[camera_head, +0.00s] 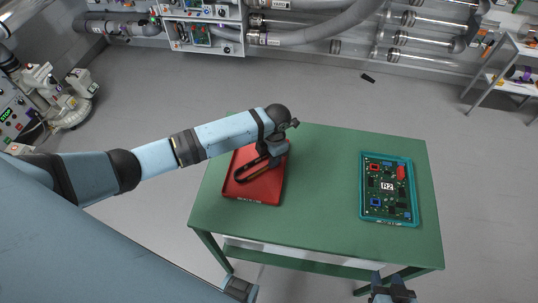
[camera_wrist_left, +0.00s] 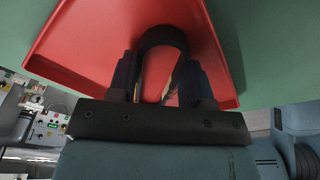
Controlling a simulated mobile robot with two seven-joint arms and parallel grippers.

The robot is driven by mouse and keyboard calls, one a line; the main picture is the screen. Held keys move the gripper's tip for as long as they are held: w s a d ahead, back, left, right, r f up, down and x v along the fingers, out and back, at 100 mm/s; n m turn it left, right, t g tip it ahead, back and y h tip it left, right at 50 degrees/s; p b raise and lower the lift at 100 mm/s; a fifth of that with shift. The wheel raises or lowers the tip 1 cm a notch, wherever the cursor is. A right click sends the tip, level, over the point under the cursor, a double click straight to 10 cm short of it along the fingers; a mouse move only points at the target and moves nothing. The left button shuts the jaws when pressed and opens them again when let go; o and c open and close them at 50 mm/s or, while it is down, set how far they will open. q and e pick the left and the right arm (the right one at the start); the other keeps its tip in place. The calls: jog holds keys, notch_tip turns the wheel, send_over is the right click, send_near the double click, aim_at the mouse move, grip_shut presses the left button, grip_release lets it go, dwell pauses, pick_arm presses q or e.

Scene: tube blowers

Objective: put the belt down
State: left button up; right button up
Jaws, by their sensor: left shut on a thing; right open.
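The belt (camera_head: 246,174) is a dark narrow loop over the red tray (camera_head: 262,193), at the left of the green table. My left gripper (camera_head: 267,156) is over the tray's upper right part and shut on the belt. In the left wrist view, the belt (camera_wrist_left: 163,36) arches between the two fingers of the left gripper (camera_wrist_left: 157,76), with the red tray (camera_wrist_left: 85,45) behind it. I cannot tell whether the belt touches the tray floor. My right gripper (camera_head: 392,287) is at the bottom edge, in front of the table, open and apart from the belt.
The green table (camera_head: 322,190) is clear between the red tray and a teal tray (camera_head: 390,221) with a circuit board (camera_head: 382,186) at the right. Pipes and panels line the far wall. A shelf (camera_head: 508,75) stands at the far right.

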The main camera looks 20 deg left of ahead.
pick_arm(q)
jog(key=shift+f, duration=0.1)
jog(key=o, duration=1)
jog(key=r, duration=0.4)
jog(key=w+r, duration=0.1)
jog(key=r, duration=0.3)
jog(key=d+r, duration=0.1)
jog(key=r, duration=0.3)
jog(key=shift+w+b, duration=0.25)
jog(key=shift+b, duration=0.15)
